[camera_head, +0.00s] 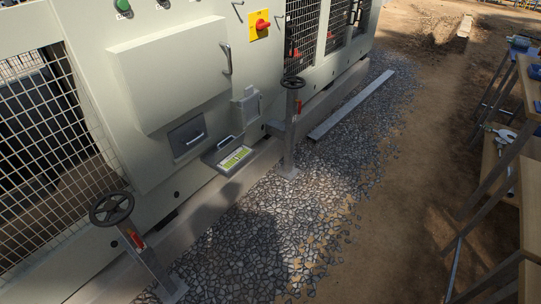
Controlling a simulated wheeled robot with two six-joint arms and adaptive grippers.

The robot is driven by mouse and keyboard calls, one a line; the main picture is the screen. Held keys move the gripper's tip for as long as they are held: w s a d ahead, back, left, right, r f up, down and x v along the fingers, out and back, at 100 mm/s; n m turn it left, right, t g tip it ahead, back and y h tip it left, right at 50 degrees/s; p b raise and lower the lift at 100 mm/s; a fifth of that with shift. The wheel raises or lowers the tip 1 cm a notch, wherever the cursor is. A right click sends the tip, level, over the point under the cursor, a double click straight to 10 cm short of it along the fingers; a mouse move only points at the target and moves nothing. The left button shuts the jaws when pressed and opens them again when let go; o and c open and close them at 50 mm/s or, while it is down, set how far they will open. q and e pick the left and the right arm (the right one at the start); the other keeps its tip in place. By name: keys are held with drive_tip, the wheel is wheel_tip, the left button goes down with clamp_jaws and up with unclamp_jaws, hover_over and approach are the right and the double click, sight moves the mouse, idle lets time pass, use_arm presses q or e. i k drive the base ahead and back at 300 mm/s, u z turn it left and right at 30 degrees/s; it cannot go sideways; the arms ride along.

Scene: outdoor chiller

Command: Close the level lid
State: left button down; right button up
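A grey flap (222,151) with a light handle sticks out from the lower front of the pale chiller cabinet. Beside it shows a yellow-green marked panel (236,158), like a level scale. The flap looks tilted outward, standing open. A small grey box (246,104) is fixed to the cabinet on the upper right. I cannot tell for certain which one is the level lid. Neither of my grippers is in view.
Two posts with black handwheels (111,209) (293,82) stand before the cabinet on either side of the flap. A red-yellow switch (258,25) is higher up. Gravel (270,240) and bare dirt lie in front. A wooden bench (525,170) with tools stands at right.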

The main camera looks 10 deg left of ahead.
sight(223, 152)
drive_tip(key=z, duration=0.1)
drive_tip(key=i, duration=3.75)
drive_tip(key=u, duration=2.25)
